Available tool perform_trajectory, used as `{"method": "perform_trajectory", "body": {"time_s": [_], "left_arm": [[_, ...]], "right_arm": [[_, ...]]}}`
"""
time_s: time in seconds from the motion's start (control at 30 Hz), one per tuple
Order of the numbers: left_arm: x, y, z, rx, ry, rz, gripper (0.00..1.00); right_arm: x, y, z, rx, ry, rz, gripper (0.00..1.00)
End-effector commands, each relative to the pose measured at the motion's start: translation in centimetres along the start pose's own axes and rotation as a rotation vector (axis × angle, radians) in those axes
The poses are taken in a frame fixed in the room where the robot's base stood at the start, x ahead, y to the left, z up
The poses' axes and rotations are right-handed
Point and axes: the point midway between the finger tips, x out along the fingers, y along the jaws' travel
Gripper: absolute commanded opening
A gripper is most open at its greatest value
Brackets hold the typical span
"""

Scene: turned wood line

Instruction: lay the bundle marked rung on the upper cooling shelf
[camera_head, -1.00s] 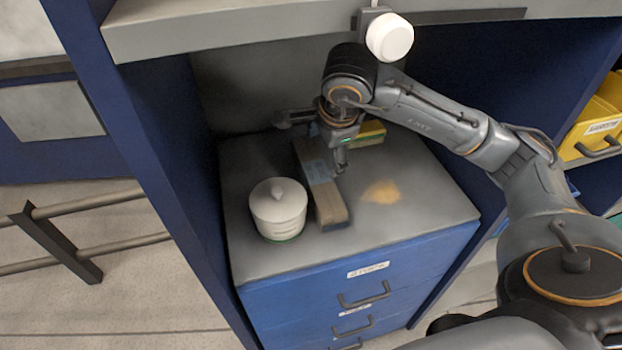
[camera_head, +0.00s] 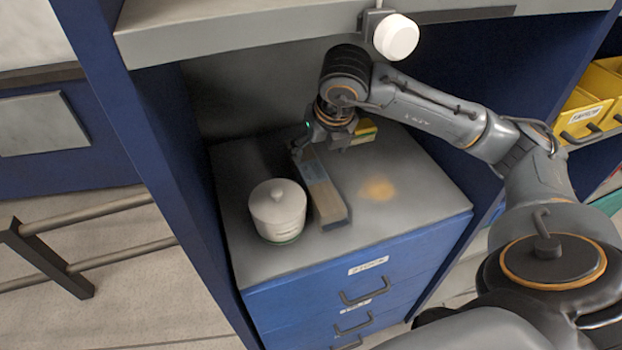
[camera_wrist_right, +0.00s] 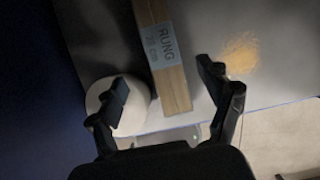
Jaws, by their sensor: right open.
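The bundle marked RUNG (camera_head: 325,195) is a long pale wooden block with a grey-blue label, lying on the grey top of a blue drawer cabinet. In the right wrist view the bundle (camera_wrist_right: 165,55) lies lengthwise between the spread fingers, its label readable. My right gripper (camera_head: 321,153) is open and empty over the bundle's far part, and it also shows in the right wrist view (camera_wrist_right: 167,90). Its height above the wood is hard to tell. The arm hides the bundle's far end. My left gripper is out of view. I cannot tell which surface is the upper cooling shelf.
A white lidded pot (camera_head: 277,209) stands close left of the bundle. A yellow-and-green block (camera_head: 364,131) lies behind. A grey ledge (camera_head: 230,35) overhangs the recess, with a white round knob (camera_head: 396,37) at its edge. Blue side panels bound it. Yellow bins (camera_head: 580,115) stand right.

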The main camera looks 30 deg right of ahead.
Motion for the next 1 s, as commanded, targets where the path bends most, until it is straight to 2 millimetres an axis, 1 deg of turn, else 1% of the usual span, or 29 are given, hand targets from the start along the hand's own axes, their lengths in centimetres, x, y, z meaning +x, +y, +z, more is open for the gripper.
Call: {"method": "perform_trajectory", "body": {"time_s": [0.03,0.1,0.2,0.3,0.47,0.57,0.7,0.8,0.9,1.0], "left_arm": [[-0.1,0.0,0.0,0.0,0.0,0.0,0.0],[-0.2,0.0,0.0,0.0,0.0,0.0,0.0],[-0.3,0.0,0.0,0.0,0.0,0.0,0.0],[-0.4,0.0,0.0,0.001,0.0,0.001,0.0],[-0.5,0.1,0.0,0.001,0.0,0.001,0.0],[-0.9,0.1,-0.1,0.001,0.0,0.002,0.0],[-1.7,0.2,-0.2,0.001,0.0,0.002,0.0],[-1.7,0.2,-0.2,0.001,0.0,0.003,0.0],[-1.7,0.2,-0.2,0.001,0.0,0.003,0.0],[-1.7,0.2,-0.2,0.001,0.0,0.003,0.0]], "right_arm": [[1.1,0.0,-0.2,0.0,0.007,-0.002,0.79],[2.6,0.0,-0.1,-0.001,0.007,-0.002,0.79],[4.5,-0.1,-0.1,-0.002,0.005,-0.002,0.79],[5.9,0.0,-0.1,-0.002,0.003,0.0,0.79],[7.0,0.0,-0.1,-0.004,0.002,0.0,0.79],[7.8,-0.1,-0.1,-0.004,0.004,-0.002,0.79],[10.0,-0.1,-0.3,-0.004,0.004,-0.002,0.79],[11.3,-0.1,-0.2,-0.003,0.003,0.0,0.79],[12.0,-0.1,-0.2,-0.004,0.002,0.0,0.79],[12.1,-0.1,-0.2,-0.004,0.001,0.001,0.79]]}}
